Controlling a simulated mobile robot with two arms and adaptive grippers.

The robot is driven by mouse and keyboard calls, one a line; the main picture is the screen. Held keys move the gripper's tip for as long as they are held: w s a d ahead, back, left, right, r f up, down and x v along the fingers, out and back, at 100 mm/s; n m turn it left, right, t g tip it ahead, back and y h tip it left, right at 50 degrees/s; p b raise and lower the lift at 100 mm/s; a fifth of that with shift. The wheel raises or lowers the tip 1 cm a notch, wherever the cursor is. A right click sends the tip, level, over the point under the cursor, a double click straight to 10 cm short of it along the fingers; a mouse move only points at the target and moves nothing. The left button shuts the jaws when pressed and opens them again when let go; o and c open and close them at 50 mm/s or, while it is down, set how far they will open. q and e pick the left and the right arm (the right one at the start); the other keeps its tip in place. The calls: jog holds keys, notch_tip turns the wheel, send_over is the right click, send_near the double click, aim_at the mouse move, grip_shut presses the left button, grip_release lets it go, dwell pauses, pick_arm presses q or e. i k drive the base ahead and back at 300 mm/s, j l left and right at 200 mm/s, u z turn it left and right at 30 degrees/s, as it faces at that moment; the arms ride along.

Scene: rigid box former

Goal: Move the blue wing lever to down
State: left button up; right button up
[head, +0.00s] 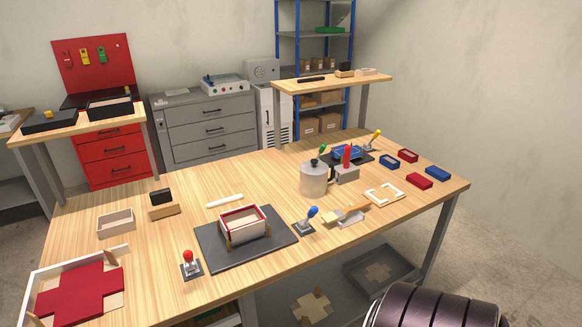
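The blue wing lever (312,212) stands near the front edge of the table, just right of the dark plate. It has a round blue knob on a short stem, rising from a small grey base (304,228). The stem leans up and to the right. The dark plate (262,256) carries a small open box (242,226) with a red rim, held between wooden pieces. Neither gripper is in view. A dark ribbed cylinder, seemingly part of my arm, fills the bottom right, apart from the lever.
A red-knobbed lever (189,262) stands left of the plate. A wooden-handled tool (346,214) lies close right of the blue lever. A grey pot (314,180) stands behind. A tray with a red cross-shaped blank (80,293) is at front left. Small boxes (419,181) lie right.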

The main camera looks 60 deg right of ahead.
aim_at(314, 210)
jog(key=i+l+z, duration=0.3)
jog(key=i, duration=0.15)
jog(key=i+z, duration=0.25)
jog(key=i, duration=0.2)
jog(key=z, duration=1.8)
